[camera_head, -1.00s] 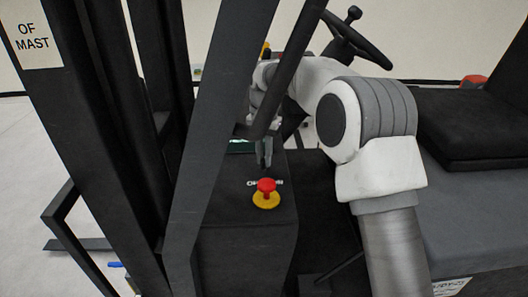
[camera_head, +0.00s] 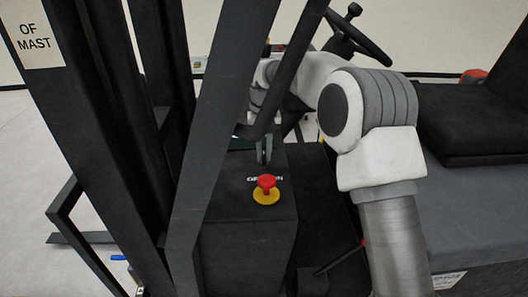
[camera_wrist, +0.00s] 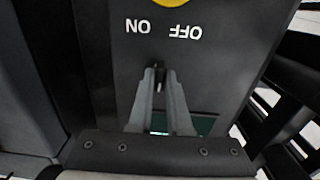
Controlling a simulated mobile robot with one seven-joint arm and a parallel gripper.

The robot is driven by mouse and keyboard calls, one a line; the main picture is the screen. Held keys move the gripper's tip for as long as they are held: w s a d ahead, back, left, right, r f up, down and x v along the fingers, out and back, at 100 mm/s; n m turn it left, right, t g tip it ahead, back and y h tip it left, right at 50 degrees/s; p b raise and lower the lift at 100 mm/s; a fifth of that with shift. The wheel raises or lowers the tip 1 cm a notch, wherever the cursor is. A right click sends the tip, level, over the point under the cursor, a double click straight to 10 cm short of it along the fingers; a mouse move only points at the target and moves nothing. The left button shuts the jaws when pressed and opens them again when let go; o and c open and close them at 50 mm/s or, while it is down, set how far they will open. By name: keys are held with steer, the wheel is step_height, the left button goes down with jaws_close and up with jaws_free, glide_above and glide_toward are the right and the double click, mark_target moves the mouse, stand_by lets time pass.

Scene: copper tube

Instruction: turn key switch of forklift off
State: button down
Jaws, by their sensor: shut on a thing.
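The key switch (camera_wrist: 159,73) shows as a small dark key on the black console panel in the wrist view. Printed ON and OFF labels (camera_wrist: 163,27) appear upside down just above it in that view. My gripper (camera_wrist: 162,78) has its two grey fingers closed around the key, with the tips at the panel. In the head view my gripper (camera_head: 264,155) points down at the console top, behind the red emergency knob. The key itself is hidden by the fingers there, and the labels are partly covered.
A red emergency knob (camera_head: 266,184) on a yellow base stands on the console (camera_head: 245,237) close to my fingers. A slanted black forklift post (camera_head: 222,110) crosses in front of my wrist. The steering wheel (camera_head: 358,42) is behind my arm, and the black seat (camera_head: 465,125) is at right.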

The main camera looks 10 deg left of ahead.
mark_target(264, 155)
steer(key=c, duration=0.9)
jaws_free()
steer(key=shift+o, duration=0.2)
step_height(264, 155, up, 18)
steer(key=shift+f, duration=0.25)
